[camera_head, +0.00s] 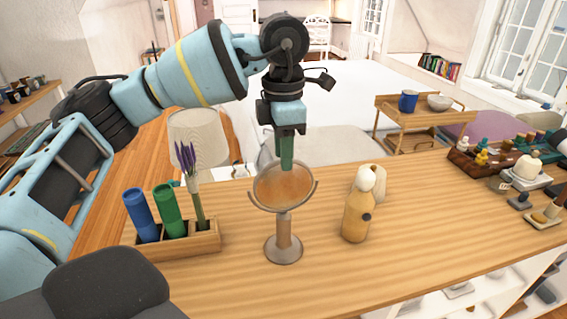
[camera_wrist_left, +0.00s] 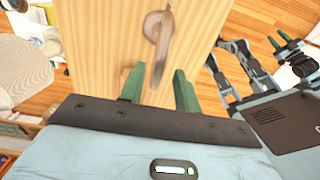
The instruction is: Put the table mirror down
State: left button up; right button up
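The table mirror (camera_head: 284,187), a round brownish disc in a U-shaped frame on a stem and round foot, stands upright on the wooden table (camera_head: 420,220). My left gripper (camera_head: 287,165) points down at the mirror's top edge. In the left wrist view, its two green fingers (camera_wrist_left: 158,80) are apart, with the mirror (camera_wrist_left: 158,35) seen edge-on between them and a gap on each side. My right gripper (camera_wrist_left: 281,42) shows small at the right of the left wrist view, its green fingers apart and empty.
A wooden holder (camera_head: 190,243) with a blue cup, a green cup and lavender stands left of the mirror. A yellowish bottle (camera_head: 356,216) with a white top stands to its right, a small beige object behind it. Game pieces fill the table's far right. The front middle is clear.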

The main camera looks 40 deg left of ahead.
pick_arm(q)
notch_tip(320, 180, up, 8)
jog(key=shift+r+p, duration=0.25)
jog(key=shift+p, duration=0.2)
